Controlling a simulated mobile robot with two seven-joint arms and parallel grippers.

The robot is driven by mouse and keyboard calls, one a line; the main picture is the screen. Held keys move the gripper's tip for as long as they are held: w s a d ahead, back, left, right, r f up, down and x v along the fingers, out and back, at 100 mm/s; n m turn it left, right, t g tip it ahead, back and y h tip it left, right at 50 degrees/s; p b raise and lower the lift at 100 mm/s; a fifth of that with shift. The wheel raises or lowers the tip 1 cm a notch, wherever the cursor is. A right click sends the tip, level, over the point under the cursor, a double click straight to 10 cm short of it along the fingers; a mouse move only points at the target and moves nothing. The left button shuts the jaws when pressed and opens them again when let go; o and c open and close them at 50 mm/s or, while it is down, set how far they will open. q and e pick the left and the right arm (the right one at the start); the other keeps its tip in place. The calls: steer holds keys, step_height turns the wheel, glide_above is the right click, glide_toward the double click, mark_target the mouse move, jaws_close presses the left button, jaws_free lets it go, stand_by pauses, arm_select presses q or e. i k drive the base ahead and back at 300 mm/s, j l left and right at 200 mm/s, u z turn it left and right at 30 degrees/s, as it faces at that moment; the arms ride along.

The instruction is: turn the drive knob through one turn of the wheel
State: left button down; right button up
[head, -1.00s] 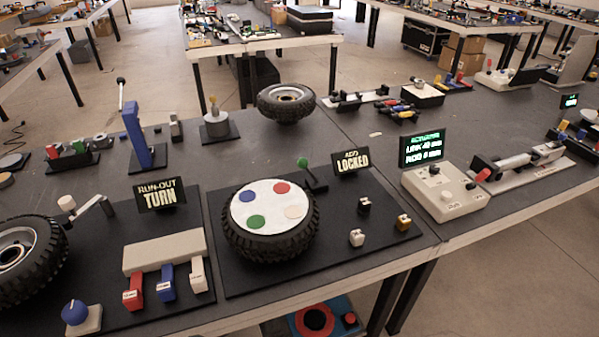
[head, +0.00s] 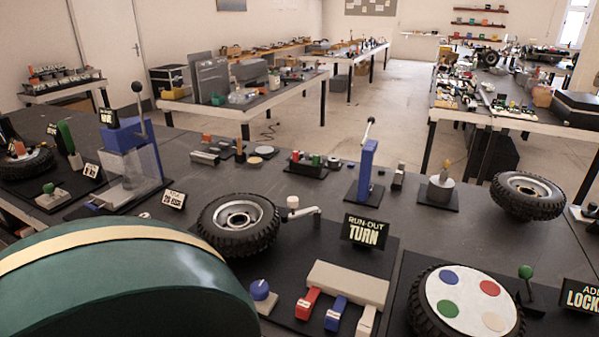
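The drive knob appears to be the blue knob (head: 260,290) with a white pointer mark, on a pale block at the near edge of the run-out station. Just behind it and to its left lies a black-tyred wheel (head: 240,224) with a silver hub; its near left part is hidden. A crank-like arm with a white cylinder (head: 293,203) stands at the wheel's right side. A sign reading "RUN-OUT TURN" (head: 366,231) stands right of the wheel. Neither of my grippers is in view.
A large green rounded body with a tan band (head: 120,270) fills the lower left. Red, blue and white levers (head: 336,313) sit right of the knob before a beige bar (head: 347,287). A wheel with a colour-dotted disc (head: 466,300) lies farther right.

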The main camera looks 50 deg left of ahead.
mark_target(260, 290)
steer(key=u, duration=1.85)
